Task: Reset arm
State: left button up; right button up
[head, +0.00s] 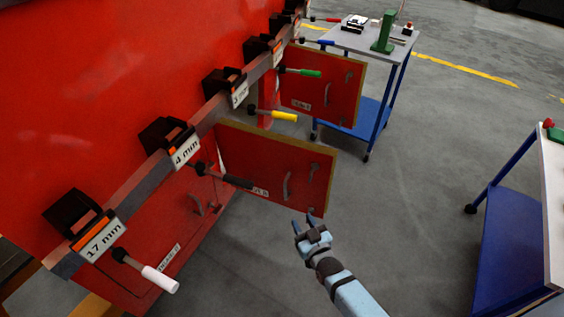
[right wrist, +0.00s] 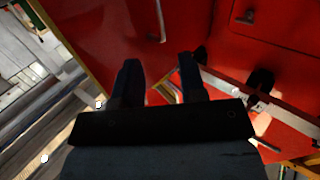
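My right gripper (head: 305,222) is low in the middle of the head view, just in front of the lower right edge of an open red door (head: 268,160). Its two fingers are apart with nothing between them. In the right wrist view the same gripper (right wrist: 160,75) shows its two dark fingers spread, with red panel surface behind the gap. I cannot tell whether a finger touches the door. My left gripper is not in view.
A red body (head: 90,85) carries a rail of labelled clamps with coloured handles, such as the white handle (head: 160,279) and yellow handle (head: 284,116). A second red door (head: 315,85) stands open. A grey-topped trolley (head: 355,40) stands behind, a blue cart (head: 515,245) right. Grey floor between is clear.

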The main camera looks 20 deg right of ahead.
jog(key=s+a+r+n+g+y, duration=0.1)
jog(key=s+r+g, duration=0.2)
jog(key=s, duration=1.5)
jog(key=g, duration=0.3)
jog(key=shift+s+a+r+g+y, duration=0.2)
jog(key=shift+s+a+g+y, duration=0.1)
jog(key=shift+s, duration=0.1)
jog(key=shift+w+d+f, duration=0.1)
jog(key=shift+w+d, duration=0.05)
